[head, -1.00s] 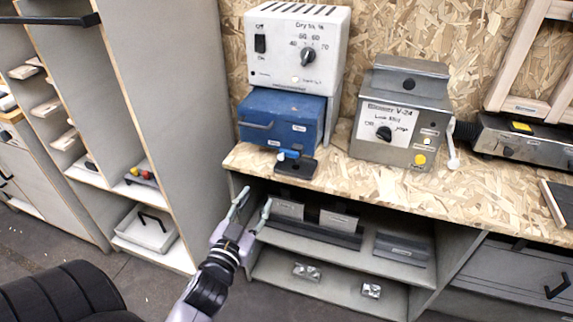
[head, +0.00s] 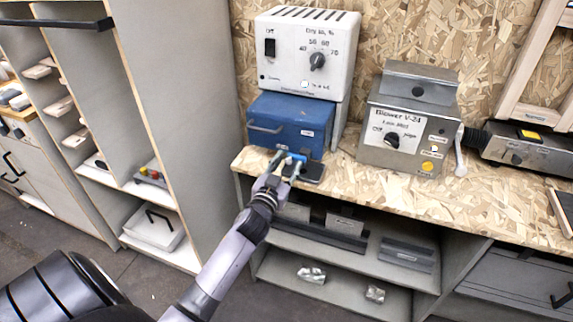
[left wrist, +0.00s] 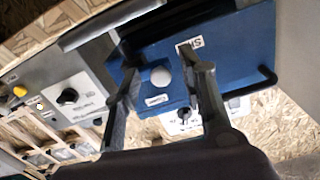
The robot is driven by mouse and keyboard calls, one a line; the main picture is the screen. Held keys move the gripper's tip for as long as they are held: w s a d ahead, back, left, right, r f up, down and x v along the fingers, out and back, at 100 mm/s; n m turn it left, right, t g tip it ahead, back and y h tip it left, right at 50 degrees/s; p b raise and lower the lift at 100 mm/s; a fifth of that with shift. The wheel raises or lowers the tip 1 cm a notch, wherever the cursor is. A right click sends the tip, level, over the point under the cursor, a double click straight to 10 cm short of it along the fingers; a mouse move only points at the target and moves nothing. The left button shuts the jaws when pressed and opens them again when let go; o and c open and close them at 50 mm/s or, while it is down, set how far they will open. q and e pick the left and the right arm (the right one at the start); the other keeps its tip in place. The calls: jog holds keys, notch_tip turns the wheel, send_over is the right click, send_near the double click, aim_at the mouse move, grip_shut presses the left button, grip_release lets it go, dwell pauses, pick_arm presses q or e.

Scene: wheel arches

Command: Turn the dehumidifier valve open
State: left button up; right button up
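The dehumidifier (head: 305,60) is a white box with a dial and switch, standing on a blue tank (head: 275,125). The valve (head: 298,156), with a blue handle, sits at the tank's front on a dark base. My left gripper (head: 287,162) is open at the valve. In the left wrist view, the open fingers of the left gripper (left wrist: 165,75) stand on either side of the valve's blue handle (left wrist: 172,98) and white round cap. I cannot tell whether they touch it. The handle is partly covered by the fingers in the head view. My right gripper is not in view.
A grey blower unit (head: 408,125) with a dial and side lever stands to the right on the chipboard bench (head: 350,185). Shelves (head: 340,280) with metal parts lie below the bench. A tall grey partition (head: 180,90) stands left.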

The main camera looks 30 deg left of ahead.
pick_arm(q)
jog(key=shift+c, duration=0.2)
grip_shut()
dwell(0.3)
